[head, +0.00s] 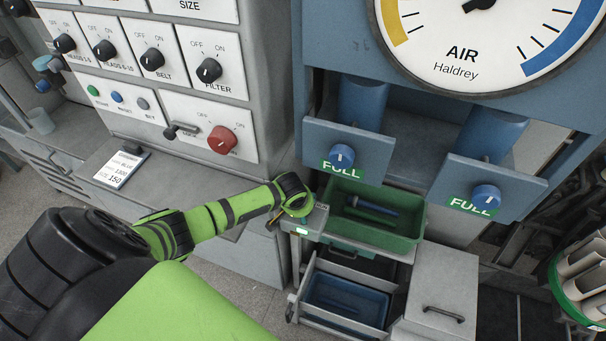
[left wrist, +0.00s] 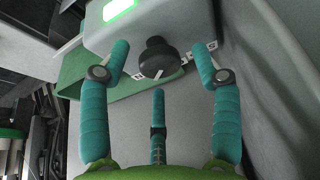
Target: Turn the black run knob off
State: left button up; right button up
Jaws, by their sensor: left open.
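The black run knob (left wrist: 157,58) sits on a grey box (left wrist: 185,22) with a lit green display (left wrist: 118,9) in the left wrist view. A pale mark shows on the knob's lower edge; its exact setting cannot be read. My left gripper (left wrist: 160,64) is open, with teal fingers on either side of the knob and a third finger below it. The fingers look apart from the knob. In the head view my left arm reaches to the same small box (head: 313,221), and the knob is hidden there. My right gripper is not in view.
Grey panels with several other knobs, including a red one (head: 222,139), stand at left. Blue FULL units (head: 342,157) and an air gauge (head: 465,35) are above.

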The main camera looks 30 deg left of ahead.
pick_arm(q)
jog(key=shift+w+f, duration=0.1)
jog(key=shift+f, duration=0.1)
jog(key=c, duration=1.2)
jog(key=shift+o, duration=0.2)
